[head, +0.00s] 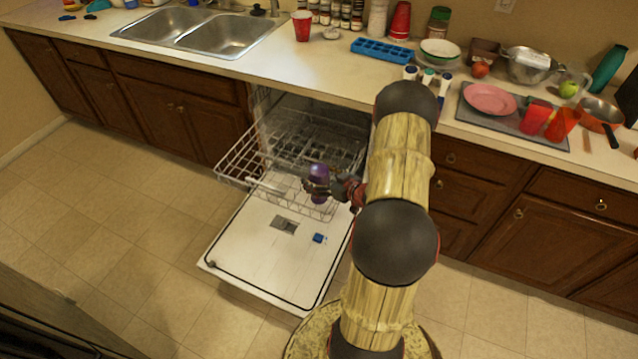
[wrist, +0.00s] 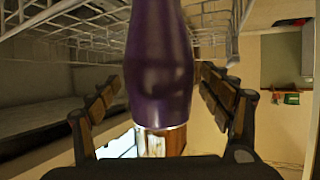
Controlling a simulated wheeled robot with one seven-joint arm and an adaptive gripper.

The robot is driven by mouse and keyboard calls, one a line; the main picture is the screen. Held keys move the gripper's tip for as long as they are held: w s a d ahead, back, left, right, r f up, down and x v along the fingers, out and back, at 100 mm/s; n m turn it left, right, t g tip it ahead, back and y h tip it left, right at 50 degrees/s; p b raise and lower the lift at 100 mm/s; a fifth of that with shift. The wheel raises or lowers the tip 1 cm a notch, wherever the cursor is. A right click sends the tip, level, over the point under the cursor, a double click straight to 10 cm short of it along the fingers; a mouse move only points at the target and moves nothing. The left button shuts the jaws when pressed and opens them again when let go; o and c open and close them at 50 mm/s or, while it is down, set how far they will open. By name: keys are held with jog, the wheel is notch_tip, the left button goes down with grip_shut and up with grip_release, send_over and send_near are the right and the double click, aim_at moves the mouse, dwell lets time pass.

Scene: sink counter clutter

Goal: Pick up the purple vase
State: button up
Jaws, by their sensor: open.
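The purple vase (head: 319,184) is at the dishwasher's pulled-out wire rack in the head view, close to my gripper (head: 330,187). In the wrist view the vase (wrist: 160,60) fills the middle of the picture, dark purple with a shiny lighter band at one end. My gripper (wrist: 163,100) is open, with one finger on each side of the vase. Gaps show between the fingers and the vase. The vase's far end is cut off by the picture edge.
The wire rack (head: 245,165) surrounds the vase area, above the open dishwasher door (head: 262,262). The counter (head: 330,75) behind holds a red cup (head: 302,26), a blue tray (head: 382,51) and other clutter. Open floor (head: 120,230) lies to the left.

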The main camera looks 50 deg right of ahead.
jog(key=shift+c, duration=0.4)
jog(key=c, duration=1.5)
